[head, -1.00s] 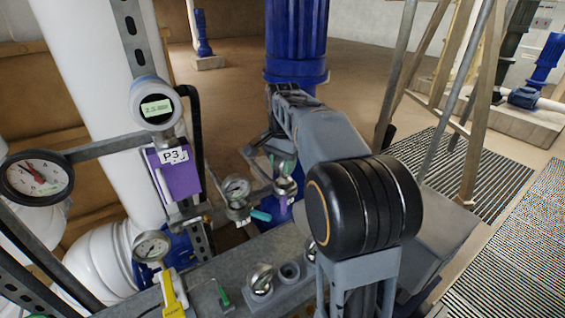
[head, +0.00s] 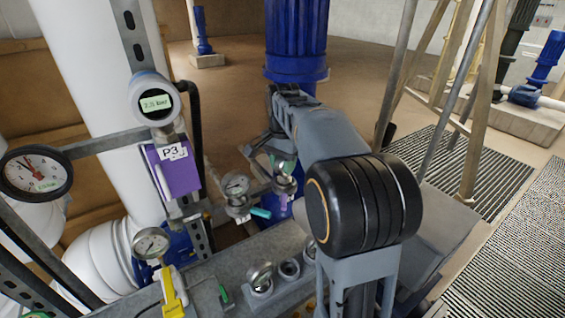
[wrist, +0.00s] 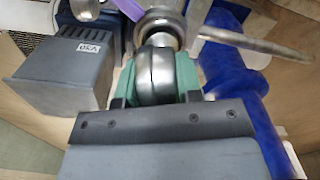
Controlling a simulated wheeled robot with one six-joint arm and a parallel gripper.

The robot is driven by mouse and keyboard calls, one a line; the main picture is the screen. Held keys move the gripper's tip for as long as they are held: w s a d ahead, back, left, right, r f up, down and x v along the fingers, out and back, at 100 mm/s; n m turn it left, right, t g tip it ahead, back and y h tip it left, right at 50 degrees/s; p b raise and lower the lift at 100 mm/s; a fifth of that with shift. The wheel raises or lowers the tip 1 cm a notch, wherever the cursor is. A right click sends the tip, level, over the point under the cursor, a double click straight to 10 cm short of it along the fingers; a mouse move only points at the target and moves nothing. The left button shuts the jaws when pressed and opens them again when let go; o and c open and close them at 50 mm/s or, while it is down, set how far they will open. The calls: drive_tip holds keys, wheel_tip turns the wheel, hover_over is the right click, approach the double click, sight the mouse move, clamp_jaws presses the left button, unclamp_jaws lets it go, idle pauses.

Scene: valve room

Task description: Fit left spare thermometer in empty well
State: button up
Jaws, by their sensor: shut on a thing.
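My gripper (head: 283,166) has green fingertips and hangs over the pipework in the middle of the head view. It is shut on a round metal gauge head, the thermometer (wrist: 155,75), seen edge-on in the wrist view. Just beyond the head is a round metal collar or fitting (wrist: 160,22), with a purple tag (wrist: 126,7) beside it. The purple tag also shows in the head view (head: 285,202), below my gripper. I cannot tell how far the stem is inside the fitting. Another spare thermometer (head: 260,277) stands in a holder on the bench, left of an empty hole (head: 289,268).
A gauge with a teal tag (head: 237,186) stands close left of my gripper. A blue pump motor (head: 296,40) rises behind it. A grey box marked V30 (wrist: 85,72) is at left in the wrist view. A yellow-tagged gauge (head: 151,243) stands at the bench's left.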

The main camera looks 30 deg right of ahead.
idle(0.3)
drive_tip(key=o, duration=0.9)
wheel_tip(320, 180, up, 14)
drive_tip(key=p, duration=0.2)
drive_tip(key=s+a+f+n+t, duration=0.1)
drive_tip(key=s+a+f+n, duration=0.2)
drive_tip(key=s+f+n, duration=0.1)
drive_tip(key=s+a+f+n+t, duration=0.2)
drive_tip(key=s+a+f+n, duration=0.1)
drive_tip(key=s+f, duration=0.4)
drive_tip(key=s+a+f+n+t, duration=0.1)
drive_tip(key=s+a+f+n, duration=0.2)
drive_tip(key=s+f+n, duration=0.2)
drive_tip(key=shift+s+a+f+t+b, duration=0.1)
drive_tip(key=shift+s+f+t+b, duration=0.1)
drive_tip(key=shift+f, duration=0.55)
drive_tip(key=shift+s+f+t+b, duration=0.1)
drive_tip(key=shift+s+f, duration=0.1)
drive_tip(key=shift+f, duration=0.5)
